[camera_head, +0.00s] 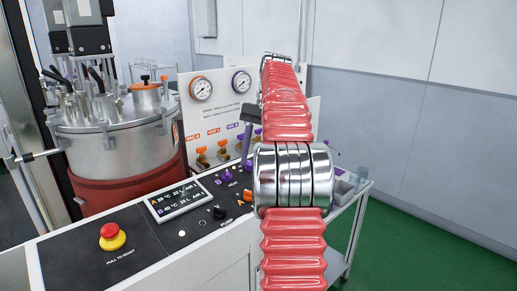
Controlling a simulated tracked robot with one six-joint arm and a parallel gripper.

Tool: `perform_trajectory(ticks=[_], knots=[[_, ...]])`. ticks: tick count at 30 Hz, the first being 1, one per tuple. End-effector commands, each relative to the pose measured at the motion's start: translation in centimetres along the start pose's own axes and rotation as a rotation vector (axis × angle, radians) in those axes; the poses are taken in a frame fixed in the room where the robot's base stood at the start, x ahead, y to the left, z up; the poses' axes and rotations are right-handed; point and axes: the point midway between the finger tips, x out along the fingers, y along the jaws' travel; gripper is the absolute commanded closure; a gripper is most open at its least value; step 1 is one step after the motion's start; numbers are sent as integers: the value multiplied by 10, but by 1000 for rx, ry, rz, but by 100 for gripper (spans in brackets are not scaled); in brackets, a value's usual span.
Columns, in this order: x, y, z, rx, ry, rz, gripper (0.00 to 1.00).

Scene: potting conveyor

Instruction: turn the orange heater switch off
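The control panel (192,227) carries a small orange part marked A (247,196), partly hidden by my arm; I cannot tell whether it is the orange heater switch or which way it is set. Small purple parts (227,176) sit behind it. Orange valve handles (202,151) stand on the upright board at the back. My red, ribbed arm with its silver joint crosses in front of the panel's right side.
A red emergency button (112,236) on a yellow base is at the panel's front left. A black knob (218,212) and a display (180,199) are nearby. A steel tank (112,138) stands at left, a cart (353,212) at right. Green floor is free at right.

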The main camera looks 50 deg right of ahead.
Motion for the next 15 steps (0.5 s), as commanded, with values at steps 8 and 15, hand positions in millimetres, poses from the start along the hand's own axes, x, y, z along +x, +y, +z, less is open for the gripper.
perform_trajectory(ticks=[8, 15], knots=[[-21, -1, -2, 0, 1, -1, 54], [-28, 0, -1, 0, 1, -1, 54]])
